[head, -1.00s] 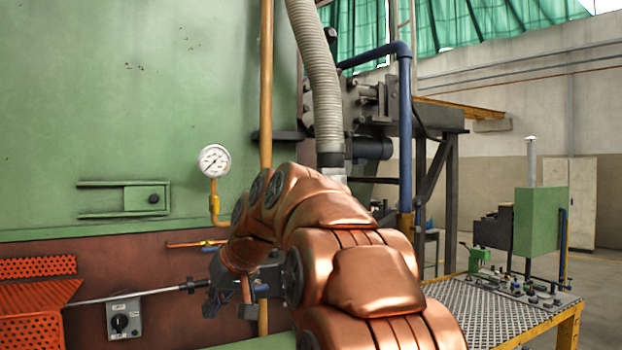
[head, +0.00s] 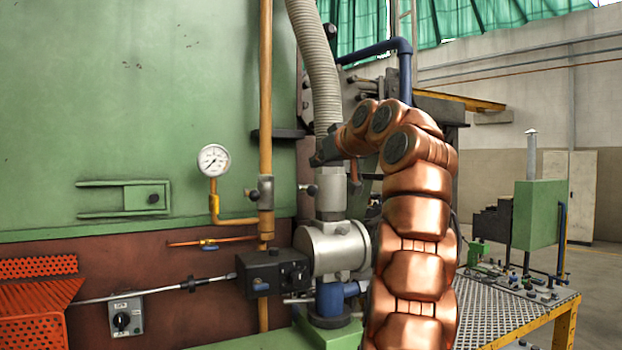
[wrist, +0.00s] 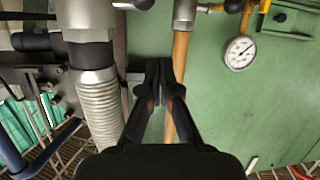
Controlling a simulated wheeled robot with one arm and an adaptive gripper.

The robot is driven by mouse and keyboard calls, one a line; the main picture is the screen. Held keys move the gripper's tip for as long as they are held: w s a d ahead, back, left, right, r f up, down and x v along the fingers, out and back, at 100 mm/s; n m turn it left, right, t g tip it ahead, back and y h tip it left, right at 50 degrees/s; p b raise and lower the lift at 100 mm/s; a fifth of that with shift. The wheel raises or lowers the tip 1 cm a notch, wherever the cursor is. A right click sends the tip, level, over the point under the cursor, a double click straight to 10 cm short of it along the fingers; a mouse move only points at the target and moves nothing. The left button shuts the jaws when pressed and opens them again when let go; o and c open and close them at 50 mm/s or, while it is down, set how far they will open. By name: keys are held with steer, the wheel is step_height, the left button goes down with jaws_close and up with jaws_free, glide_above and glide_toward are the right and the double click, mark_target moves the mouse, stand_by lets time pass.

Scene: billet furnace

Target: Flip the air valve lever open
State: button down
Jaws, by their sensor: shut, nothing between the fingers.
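The air valve lever (head: 309,189) is a short metal stem with a black knob. It sticks out sideways to the left from the silver pipe section (head: 330,195) below the ribbed hose. In the wrist view, which is upside down, the lever's knob (wrist: 144,4) is at the top edge. My gripper (head: 320,158) is in front of the pipe, just above the lever and apart from it. In the wrist view the dark fingers of my gripper (wrist: 158,68) are together and hold nothing. My arm hides part of the pipework on the right.
A second valve with a black knob (head: 249,193) sits on the orange pipe to the left, near the pressure gauge (head: 213,160). The ribbed hose (head: 319,80) rises close to my gripper. A silver cylinder (head: 330,248) and black box (head: 272,272) are below. A workbench (head: 495,312) stands right.

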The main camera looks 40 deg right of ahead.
steer(key=shift+s+d+r, duration=0.45)
steer(key=shift+d, duration=0.05)
steer(key=shift+w, duration=0.1)
steer(key=p, duration=0.3)
glide_above(311, 186)
steer(key=w, duration=0.2)
step_height(311, 186, down, 2)
steer(key=shift+s+f+b, duration=0.2)
steer(key=shift+f+b, duration=0.2)
steer(key=shift+f, duration=0.15)
steer(key=shift+s+f+b, duration=0.2)
steer(key=shift+f+b, duration=0.15)
steer(key=shift+f, duration=0.2)
steer(key=shift+s+f, duration=0.55)
steer(key=shift+f, duration=0.25)
